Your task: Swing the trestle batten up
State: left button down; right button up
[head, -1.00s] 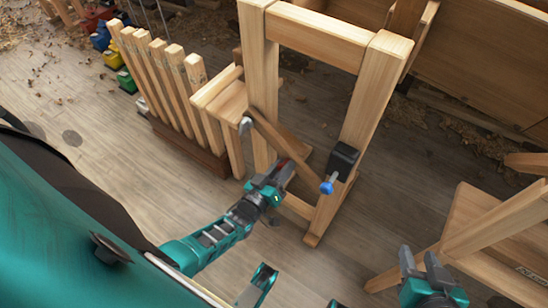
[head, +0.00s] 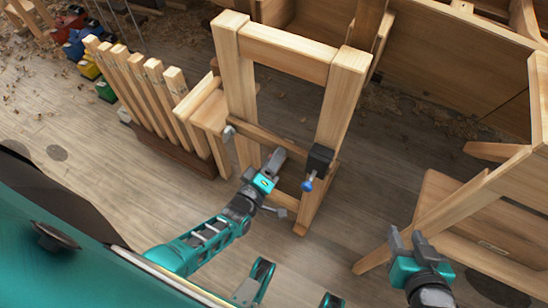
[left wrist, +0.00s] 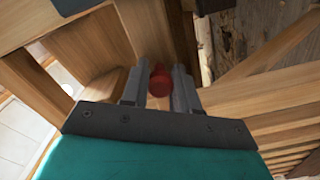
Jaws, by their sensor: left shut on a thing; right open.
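The trestle batten (head: 256,137) is a thin wooden bar across the front of the upright wooden trestle (head: 235,80). Its left end is at a grey pivot (head: 229,132) on the left leg, and it slopes slightly down to the right. A black block (head: 320,158) with a blue knob (head: 307,184) sits on the right leg, near the batten's right end. My left gripper (head: 274,160) is at the batten, shut on a red handle (left wrist: 160,83), which shows between its fingers in the left wrist view. My right gripper (head: 406,242) is open and empty, in front of the right-hand woodwork.
Several upright wooden slats (head: 140,90) stand in a rack left of the trestle. A wooden stand with a seat-like board (head: 460,210) is at the right. The plank hull (head: 440,75) lies behind.

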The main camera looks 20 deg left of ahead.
pick_arm(q)
jog(key=shift+r, duration=0.1)
dwell(0.3)
jog(key=c, duration=1.2)
grip_release()
jog(key=o, duration=0.3)
jog(key=shift+o, duration=0.2)
jog(key=shift+s, duration=0.1)
